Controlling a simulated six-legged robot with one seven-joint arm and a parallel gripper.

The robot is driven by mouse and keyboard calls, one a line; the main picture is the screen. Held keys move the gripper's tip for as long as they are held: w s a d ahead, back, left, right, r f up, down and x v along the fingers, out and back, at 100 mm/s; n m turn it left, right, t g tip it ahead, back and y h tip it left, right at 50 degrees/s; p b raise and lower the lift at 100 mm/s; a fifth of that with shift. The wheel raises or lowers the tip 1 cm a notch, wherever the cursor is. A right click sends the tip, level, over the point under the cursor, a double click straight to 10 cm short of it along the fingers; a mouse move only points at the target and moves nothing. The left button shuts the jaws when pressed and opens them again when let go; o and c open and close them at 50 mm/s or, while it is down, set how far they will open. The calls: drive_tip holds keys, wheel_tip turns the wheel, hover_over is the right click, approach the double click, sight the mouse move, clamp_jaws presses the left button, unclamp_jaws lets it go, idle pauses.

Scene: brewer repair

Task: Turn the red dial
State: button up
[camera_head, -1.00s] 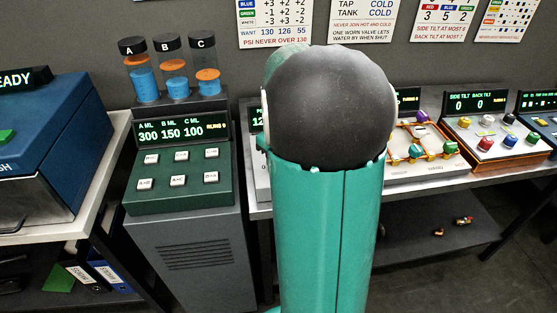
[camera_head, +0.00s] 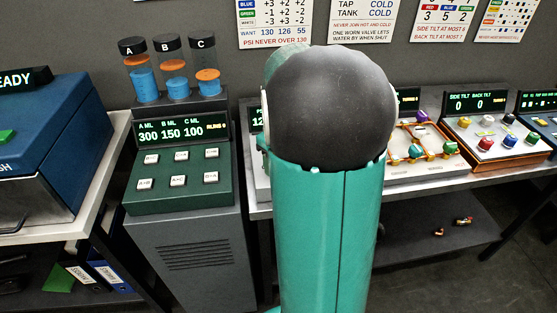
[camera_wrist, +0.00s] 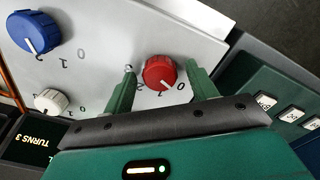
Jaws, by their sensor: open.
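The red dial (camera_wrist: 160,72) shows in the wrist view on a light grey panel (camera_wrist: 110,50), with numbers printed around it. My gripper (camera_wrist: 160,88) is open, its two green fingers on either side of the red dial. I cannot tell whether a finger touches the dial. In the head view the red dial and my gripper are hidden behind my own arm.
A blue dial (camera_wrist: 33,33) and a white dial (camera_wrist: 48,102) are on the same panel, left of the red one. A green console (camera_head: 185,180) with white buttons stands close by. A display (camera_wrist: 32,145) reads "TURNS 3". A panel with several coloured knobs (camera_head: 485,143) is at the right.

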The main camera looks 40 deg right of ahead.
wheel_tip(320, 180, up, 14)
drive_tip(key=shift+f, duration=0.15)
idle(0.7)
